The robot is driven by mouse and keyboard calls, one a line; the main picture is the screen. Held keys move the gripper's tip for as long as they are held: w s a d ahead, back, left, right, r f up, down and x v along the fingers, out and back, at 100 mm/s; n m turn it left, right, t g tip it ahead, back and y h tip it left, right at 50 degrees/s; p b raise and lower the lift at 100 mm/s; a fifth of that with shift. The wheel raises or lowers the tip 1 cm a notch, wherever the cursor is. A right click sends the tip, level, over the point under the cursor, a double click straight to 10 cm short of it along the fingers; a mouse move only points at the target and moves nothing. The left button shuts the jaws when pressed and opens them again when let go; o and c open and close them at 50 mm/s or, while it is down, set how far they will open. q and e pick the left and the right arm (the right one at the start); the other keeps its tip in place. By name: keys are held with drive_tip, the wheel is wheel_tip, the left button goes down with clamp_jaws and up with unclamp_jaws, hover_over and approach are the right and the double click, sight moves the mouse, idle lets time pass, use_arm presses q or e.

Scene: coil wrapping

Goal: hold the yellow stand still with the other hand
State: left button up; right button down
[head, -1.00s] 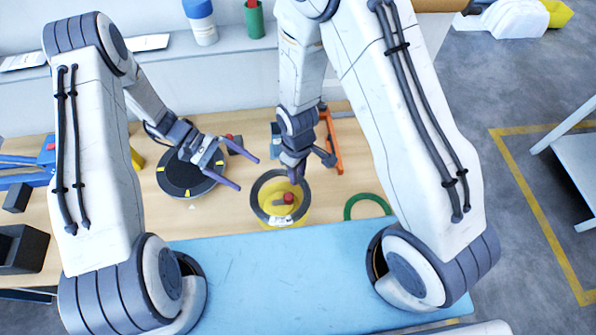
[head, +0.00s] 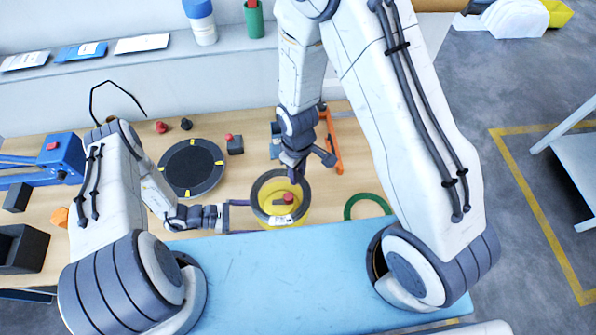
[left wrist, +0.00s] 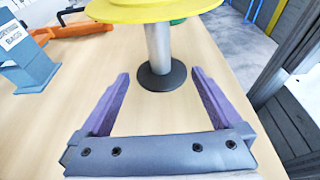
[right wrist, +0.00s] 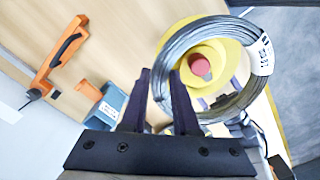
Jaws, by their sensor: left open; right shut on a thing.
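The yellow stand (head: 272,201) is in the middle of the wooden table. In the left wrist view its yellow disc (left wrist: 150,13) sits on a grey post (left wrist: 160,45) with a dark round base (left wrist: 162,76). A red knob (right wrist: 200,66) tops it. My left gripper (head: 246,217) is open at the stand's left; in its wrist view, the fingers (left wrist: 160,78) point at the post from either side, with no clear contact. My right gripper (right wrist: 162,78) is shut on the grey wire coil (right wrist: 240,98), which lies around the knob over the yellow top.
A green ring (head: 350,206) lies right of the stand. A black round plate with yellow marks (head: 190,168) lies to its left. An orange tool (head: 334,140) and a blue bag box (right wrist: 112,101) are behind. A blue mat (head: 300,270) covers the front.

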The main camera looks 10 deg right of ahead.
use_arm(q)
drive_tip(key=shift+x, duration=3.65)
drive_tip(key=c, duration=1.4)
